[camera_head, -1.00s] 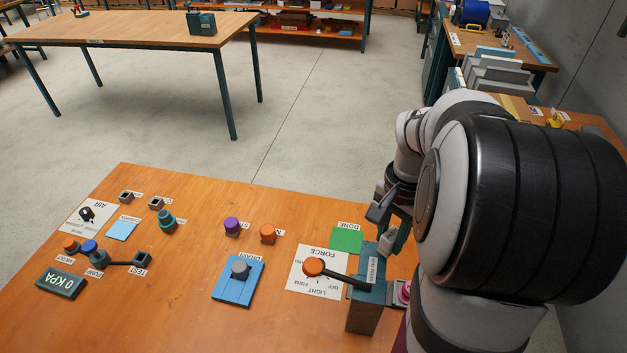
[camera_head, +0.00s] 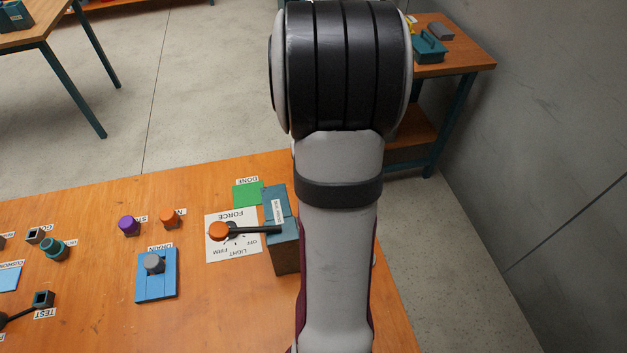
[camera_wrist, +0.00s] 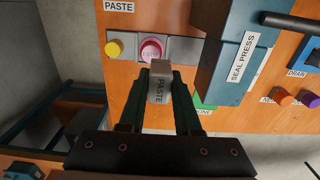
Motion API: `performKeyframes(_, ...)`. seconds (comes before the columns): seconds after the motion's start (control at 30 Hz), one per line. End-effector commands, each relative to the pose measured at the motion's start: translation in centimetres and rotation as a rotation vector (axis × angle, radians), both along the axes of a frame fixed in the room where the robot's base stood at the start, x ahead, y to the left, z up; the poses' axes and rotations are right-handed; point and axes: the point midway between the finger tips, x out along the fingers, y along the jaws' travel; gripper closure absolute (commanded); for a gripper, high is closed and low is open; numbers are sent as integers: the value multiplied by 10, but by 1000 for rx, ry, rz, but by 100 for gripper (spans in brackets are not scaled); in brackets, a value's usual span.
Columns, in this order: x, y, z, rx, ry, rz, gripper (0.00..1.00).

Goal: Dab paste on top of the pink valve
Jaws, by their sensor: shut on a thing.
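My gripper (camera_wrist: 160,78) shows in the wrist view, its two dark fingers shut on a grey paste applicator (camera_wrist: 160,88) labelled PASTE. The pink valve (camera_wrist: 151,48), a round piece with a paler face, sits in a grey holder just beyond the applicator's tip. In the picture the tip lies right at the valve's lower edge; I cannot tell whether they touch. In the head view my arm hides the gripper, the applicator and the pink valve.
A yellow round piece (camera_wrist: 114,48) sits left of the valve, near a PASTE label (camera_wrist: 119,6). The blue seal press (camera_wrist: 236,50) stands close on the right; the head view shows it too (camera_head: 284,248). A lever with an orange knob (camera_head: 219,231) reaches left from it.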

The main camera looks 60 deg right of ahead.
Motion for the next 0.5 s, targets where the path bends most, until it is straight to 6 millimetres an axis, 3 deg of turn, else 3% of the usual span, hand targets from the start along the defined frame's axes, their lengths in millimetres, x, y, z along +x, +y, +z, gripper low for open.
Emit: performKeyframes(0.5,0,1,-46,2,2,-1,100)
